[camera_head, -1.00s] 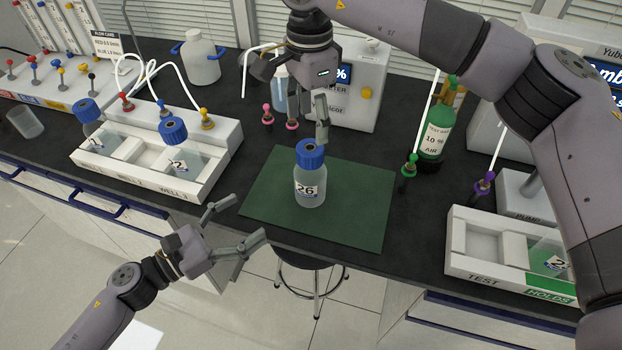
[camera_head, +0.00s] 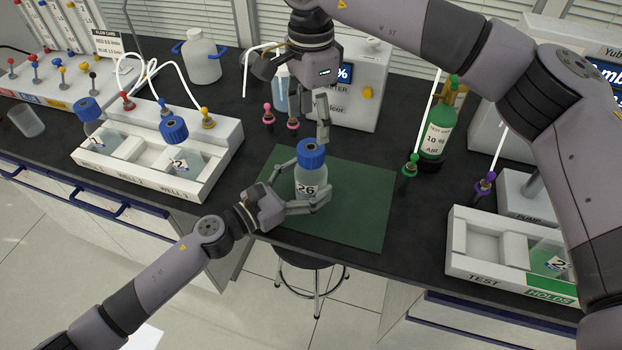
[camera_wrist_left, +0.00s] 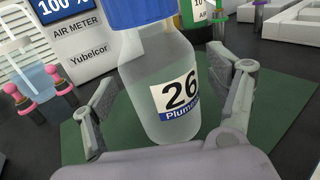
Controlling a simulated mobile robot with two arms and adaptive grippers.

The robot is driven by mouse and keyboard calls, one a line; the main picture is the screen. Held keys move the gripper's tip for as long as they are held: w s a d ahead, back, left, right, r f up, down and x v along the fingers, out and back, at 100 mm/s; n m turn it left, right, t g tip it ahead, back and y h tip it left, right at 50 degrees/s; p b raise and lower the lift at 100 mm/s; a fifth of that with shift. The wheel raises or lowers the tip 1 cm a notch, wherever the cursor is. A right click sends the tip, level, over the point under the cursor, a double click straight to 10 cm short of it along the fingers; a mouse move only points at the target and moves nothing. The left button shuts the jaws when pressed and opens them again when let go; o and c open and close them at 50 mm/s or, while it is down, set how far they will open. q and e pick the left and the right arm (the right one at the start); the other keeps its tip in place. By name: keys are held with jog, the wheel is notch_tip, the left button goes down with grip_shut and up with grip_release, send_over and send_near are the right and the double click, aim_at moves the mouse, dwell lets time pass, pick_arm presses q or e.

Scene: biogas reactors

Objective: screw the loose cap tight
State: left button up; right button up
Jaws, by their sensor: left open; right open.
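The bottle (camera_head: 306,186) labelled 26 stands upright on a green mat (camera_head: 362,205), with its blue cap (camera_head: 310,154) sitting on top. In the left wrist view the bottle (camera_wrist_left: 165,85) stands between the fingers, and the cap (camera_wrist_left: 150,12) is cut off by the top edge. My left gripper (camera_head: 308,184) is open, with its fingers on either side of the bottle's body. In the left wrist view gaps show between the fingers and the glass. My right gripper (camera_head: 300,115) is open, just above and behind the cap. Whether the cap is seated cannot be seen.
A white rack (camera_head: 135,180) with capped bottles stands at left. A white air meter (camera_head: 355,100) is behind the mat. A green gas bottle (camera_head: 436,130) and a white test tray (camera_head: 475,258) stand at right. The mat's right half is clear.

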aim_at(311, 150)
pick_arm(q)
jog(key=shift+w+d, duration=0.2)
jog(key=shift+d, duration=0.05)
jog(key=shift+c, duration=0.2)
jog(key=c, duration=1.9)
pick_arm(e)
jog(key=n, duration=0.3)
jog(key=shift+n, duration=0.4)
jog(key=n, duration=0.5)
jog(key=shift+f, duration=4.05)
